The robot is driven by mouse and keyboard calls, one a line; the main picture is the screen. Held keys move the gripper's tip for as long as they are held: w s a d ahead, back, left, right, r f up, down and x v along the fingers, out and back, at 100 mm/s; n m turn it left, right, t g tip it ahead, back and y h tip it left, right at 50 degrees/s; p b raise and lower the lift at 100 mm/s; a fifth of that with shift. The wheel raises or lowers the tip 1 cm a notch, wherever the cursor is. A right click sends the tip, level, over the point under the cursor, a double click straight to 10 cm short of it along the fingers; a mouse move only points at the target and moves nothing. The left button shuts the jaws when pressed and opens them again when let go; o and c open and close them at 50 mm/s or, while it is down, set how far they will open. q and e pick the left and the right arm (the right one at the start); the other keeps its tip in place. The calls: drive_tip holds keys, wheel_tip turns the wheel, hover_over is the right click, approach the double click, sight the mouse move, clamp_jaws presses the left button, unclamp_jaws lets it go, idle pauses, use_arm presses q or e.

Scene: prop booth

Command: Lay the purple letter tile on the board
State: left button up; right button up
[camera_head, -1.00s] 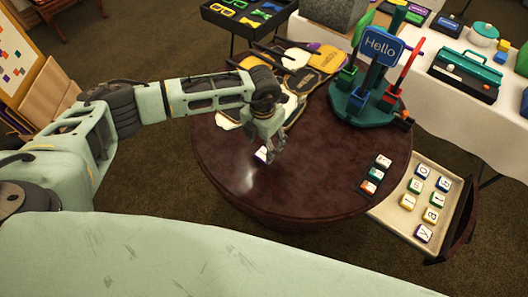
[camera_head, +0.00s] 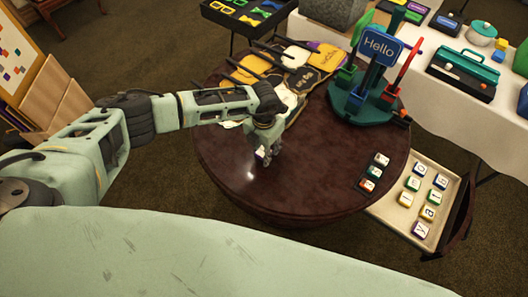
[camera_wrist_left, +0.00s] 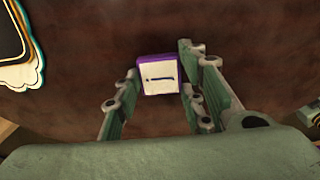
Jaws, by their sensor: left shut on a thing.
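A purple-edged letter tile (camera_wrist_left: 158,75) with a white face and a dark stroke sits between the fingertips of my left gripper (camera_wrist_left: 157,90) in the left wrist view. In the head view my left gripper (camera_head: 265,152) points down at the round table, shut on the tile, which the fingers mostly hide. I cannot tell whether the tile touches the tabletop. A narrow dark board (camera_head: 363,184) with a few letter tiles lies near the table's right edge. My right gripper is out of view.
The round dark table (camera_head: 310,185) is clear between the gripper and the board. A sign stand (camera_head: 355,103) reading "Hello" and several flat pouches (camera_head: 328,57) occupy its back. A cream tray (camera_head: 396,212) with several letter tiles is at the right, beside the table.

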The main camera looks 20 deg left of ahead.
use_arm(q)
drive_tip(key=c, duration=0.3)
drive_tip(key=shift+c, duration=0.2)
drive_tip(key=shift+r, duration=0.1)
